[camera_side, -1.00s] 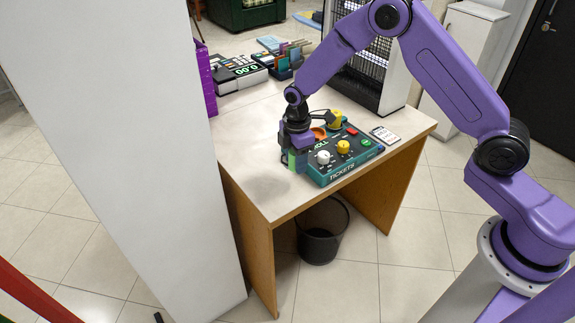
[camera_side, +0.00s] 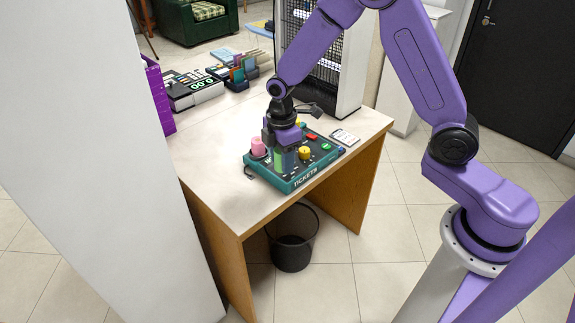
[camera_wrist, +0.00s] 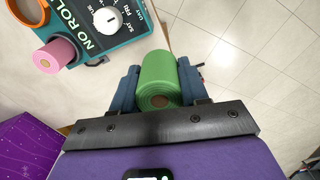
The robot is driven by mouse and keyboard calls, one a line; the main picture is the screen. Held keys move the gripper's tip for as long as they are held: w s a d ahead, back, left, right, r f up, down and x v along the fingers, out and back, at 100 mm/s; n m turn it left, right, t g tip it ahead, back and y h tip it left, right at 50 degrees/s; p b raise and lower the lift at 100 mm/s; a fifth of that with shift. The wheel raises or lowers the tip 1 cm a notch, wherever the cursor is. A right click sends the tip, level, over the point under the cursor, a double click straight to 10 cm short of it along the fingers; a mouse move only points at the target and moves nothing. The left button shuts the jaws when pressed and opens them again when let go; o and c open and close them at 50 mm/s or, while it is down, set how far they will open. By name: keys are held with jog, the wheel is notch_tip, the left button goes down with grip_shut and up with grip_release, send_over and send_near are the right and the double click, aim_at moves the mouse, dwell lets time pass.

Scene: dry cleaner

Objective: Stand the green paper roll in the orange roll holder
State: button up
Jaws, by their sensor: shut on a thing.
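The green paper roll (camera_wrist: 158,78) is between the two blue fingers of my gripper (camera_wrist: 159,88), its end with a brown core facing the wrist camera. In the side view my gripper (camera_side: 284,152) points down over the teal ticket machine (camera_side: 310,172), and the green roll (camera_side: 290,160) shows partly between the fingers. The orange roll holder (camera_wrist: 27,12) shows at the top left of the wrist view, cut by the frame edge. It is hidden behind my gripper in the side view. A pink roll (camera_wrist: 57,52) is beside the holder, at the machine's left end in the side view (camera_side: 258,147).
A purple box (camera_side: 158,95) and a keypad device (camera_side: 194,92) stand farther back. The table's left front (camera_side: 230,200) is clear.

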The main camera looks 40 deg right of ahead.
jog(key=w+d+f+m, duration=0.2)
jog(key=w+d+m, duration=0.3)
jog(key=w+d, duration=1)
jog(key=shift+w+a+f, duration=0.25)
jog(key=shift+w+f, duration=0.05)
jog(key=shift+f, duration=0.55)
jog(key=shift+w+a+f, duration=0.25)
jog(key=shift+w+f, duration=0.05)
jog(key=shift+f, duration=0.5)
jog(key=shift+w+a+f, duration=0.25)
jog(key=shift+w+f, duration=0.05)
jog(key=shift+f, duration=0.55)
jog(key=shift+f, duration=0.55)
jog(key=shift+s+f, duration=0.15)
jog(key=shift+f, duration=0.3)
